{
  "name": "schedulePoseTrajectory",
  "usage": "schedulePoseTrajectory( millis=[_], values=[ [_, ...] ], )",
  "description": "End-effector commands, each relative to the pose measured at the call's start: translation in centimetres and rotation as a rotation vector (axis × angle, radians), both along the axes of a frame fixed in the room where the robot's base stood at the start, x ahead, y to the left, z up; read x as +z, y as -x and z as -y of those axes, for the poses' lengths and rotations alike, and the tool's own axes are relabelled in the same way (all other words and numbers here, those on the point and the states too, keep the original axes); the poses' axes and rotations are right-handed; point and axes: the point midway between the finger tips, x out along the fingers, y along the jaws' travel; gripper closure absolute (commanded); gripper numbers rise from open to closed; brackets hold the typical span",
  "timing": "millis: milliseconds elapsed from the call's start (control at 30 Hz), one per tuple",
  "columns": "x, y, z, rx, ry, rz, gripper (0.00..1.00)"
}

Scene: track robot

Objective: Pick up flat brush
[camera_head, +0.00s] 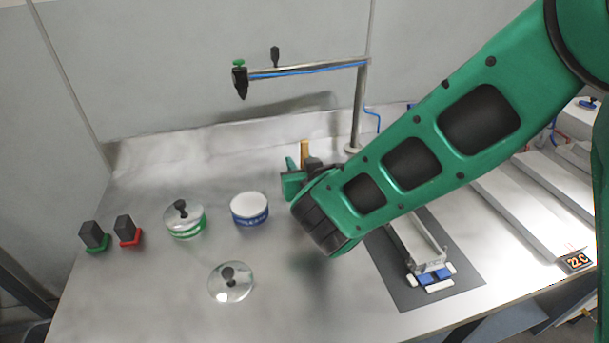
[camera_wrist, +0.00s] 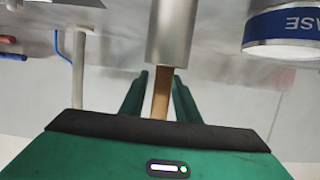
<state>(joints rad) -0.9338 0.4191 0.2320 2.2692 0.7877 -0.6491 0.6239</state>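The flat brush shows as a light wooden handle (camera_wrist: 161,92) in the wrist view, reaching out of a grey metal cylinder (camera_wrist: 174,35). Its bristles are not visible. My gripper (camera_wrist: 160,80) has its two green fingers on either side of the handle, with gaps showing between handle and fingers, so it looks open. In the head view, the handle (camera_head: 304,151) stands upright just behind my gripper (camera_head: 291,167). My arm and wrist hide the cylinder there.
A blue-and-white tin (camera_head: 250,210) stands left of my gripper; it also shows in the wrist view (camera_wrist: 284,30). A green-banded glass jar (camera_head: 185,222), a glass lid (camera_head: 231,282) and two dark-topped pieces (camera_head: 128,232) are further left. A metal stand (camera_head: 358,110) rises behind.

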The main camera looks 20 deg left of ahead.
Motion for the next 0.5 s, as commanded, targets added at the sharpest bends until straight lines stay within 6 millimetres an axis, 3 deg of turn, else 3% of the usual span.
schedulePoseTrajectory(
  millis=[33,100,500],
  values=[
    [0.0,0.01,0.0,0.0,0.0,0.0,0.84],
    [0.0,0.03,-0.01,0.0,0.0,0.0,1.0],
    [0.64,0.01,0.0,0.0,-0.002,0.001,1.0]
  ],
)
